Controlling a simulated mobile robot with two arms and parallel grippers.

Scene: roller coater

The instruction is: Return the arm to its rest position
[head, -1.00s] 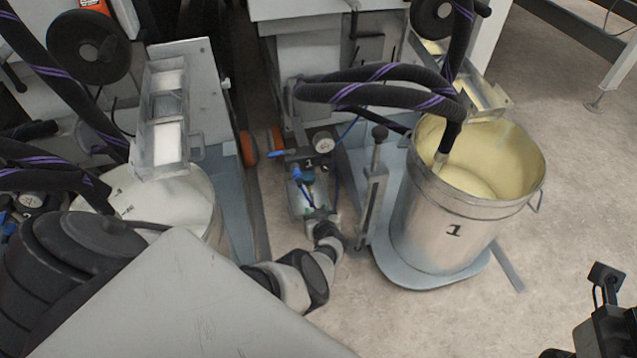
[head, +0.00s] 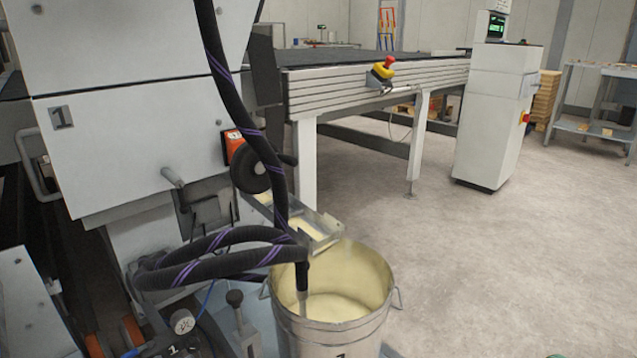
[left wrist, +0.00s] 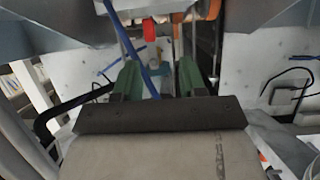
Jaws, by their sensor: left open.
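My left gripper (left wrist: 160,82) shows in the left wrist view with its two green fingers apart. No held object shows between them. A blue tube (left wrist: 143,55) passes behind or between the fingers; I cannot tell whether it touches them. My right gripper cannot be made out.
A metal bucket (head: 325,333) of pale yellow liquid stands at the bottom centre. Black hoses (head: 215,264) loop beside it, near the machine panel (head: 135,135). A conveyor (head: 345,88) and a white cabinet (head: 495,125) stand behind. The floor (head: 480,260) at right is clear.

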